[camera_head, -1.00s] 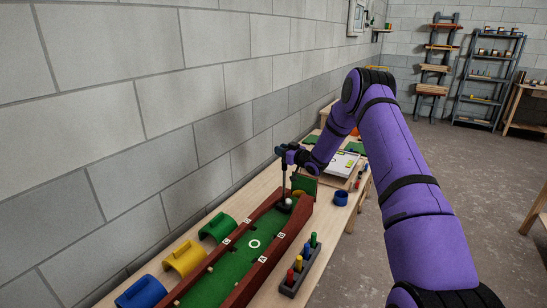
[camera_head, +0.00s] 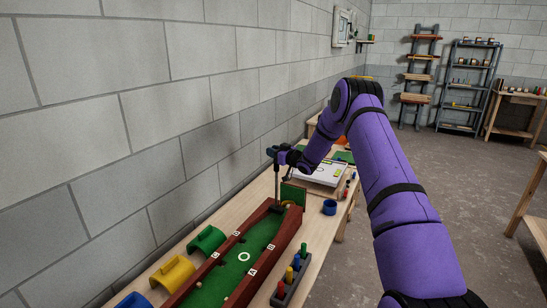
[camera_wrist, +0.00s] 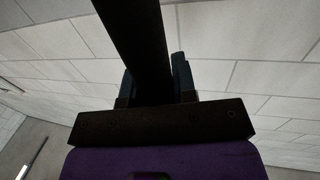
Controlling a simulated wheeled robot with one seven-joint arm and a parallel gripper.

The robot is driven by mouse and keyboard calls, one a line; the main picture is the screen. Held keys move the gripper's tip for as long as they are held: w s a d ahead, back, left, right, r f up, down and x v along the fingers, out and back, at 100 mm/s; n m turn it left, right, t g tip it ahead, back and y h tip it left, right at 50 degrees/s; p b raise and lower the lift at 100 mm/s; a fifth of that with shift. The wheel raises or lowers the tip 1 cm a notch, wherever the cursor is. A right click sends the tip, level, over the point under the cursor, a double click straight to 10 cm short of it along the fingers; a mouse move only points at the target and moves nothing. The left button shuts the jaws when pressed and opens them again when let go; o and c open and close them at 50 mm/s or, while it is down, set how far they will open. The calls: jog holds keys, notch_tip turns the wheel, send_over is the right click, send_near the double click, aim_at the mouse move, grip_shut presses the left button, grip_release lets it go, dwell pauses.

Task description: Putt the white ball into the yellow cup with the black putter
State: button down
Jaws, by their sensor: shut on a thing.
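My gripper (camera_head: 283,154) is shut on the black putter (camera_head: 277,182), whose shaft hangs nearly upright over the far end of the green lane (camera_head: 225,273). In the wrist view the dark shaft (camera_wrist: 138,45) runs between the fingers (camera_wrist: 157,85). The putter head is small and dark down in the lane; whether it touches anything I cannot tell. I cannot make out the white ball now. A yellow arch-shaped piece (camera_head: 172,271) lies left of the lane; whether it is the yellow cup I cannot tell.
Red-brown side walls (camera_head: 277,248) edge the lane. Green (camera_head: 207,240) and blue (camera_head: 133,301) arches lie left of it. A rack of coloured pegs (camera_head: 290,278) stands on the right, with a round blue cup (camera_head: 329,207) beyond. The block wall is close on the left.

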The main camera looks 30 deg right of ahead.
notch_tip(320, 180, up, 9)
dwell(0.8)
jog(key=shift+s+f, duration=0.1)
dwell(2.4)
